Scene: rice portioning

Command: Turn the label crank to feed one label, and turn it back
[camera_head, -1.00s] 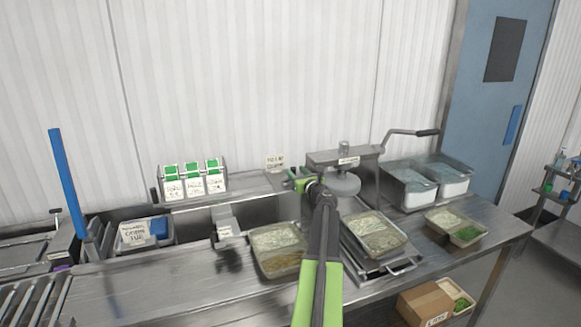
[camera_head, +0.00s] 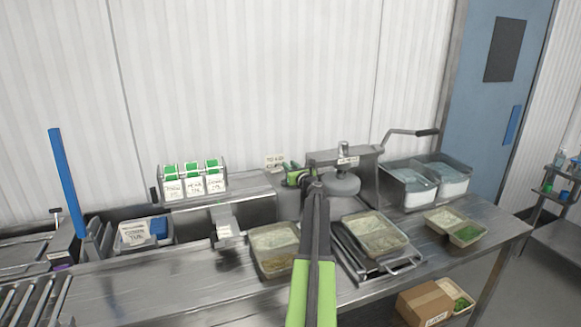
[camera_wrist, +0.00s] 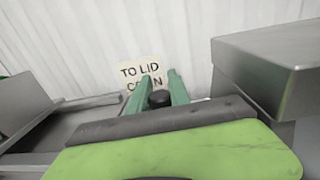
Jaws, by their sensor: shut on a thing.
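In the wrist view the two green fingertips of my gripper (camera_wrist: 160,90) stand on either side of a dark round knob (camera_wrist: 160,99), shut on it. I take this to be the handle of the label crank; the rest of the crank is hidden. In the head view my gripper (camera_head: 292,176) is at the back of the bench, just left of the press-like machine. It hides the knob there. The label holder (camera_head: 220,187) with green-topped label cards stands further left.
A small lettered sign (camera_head: 275,161) stands behind my gripper. The machine (camera_head: 366,172) with a long lever (camera_head: 405,133) is close on its right. Filled trays (camera_head: 273,240) lie below on the steel bench. White-filled tubs (camera_head: 449,180) stand at the right.

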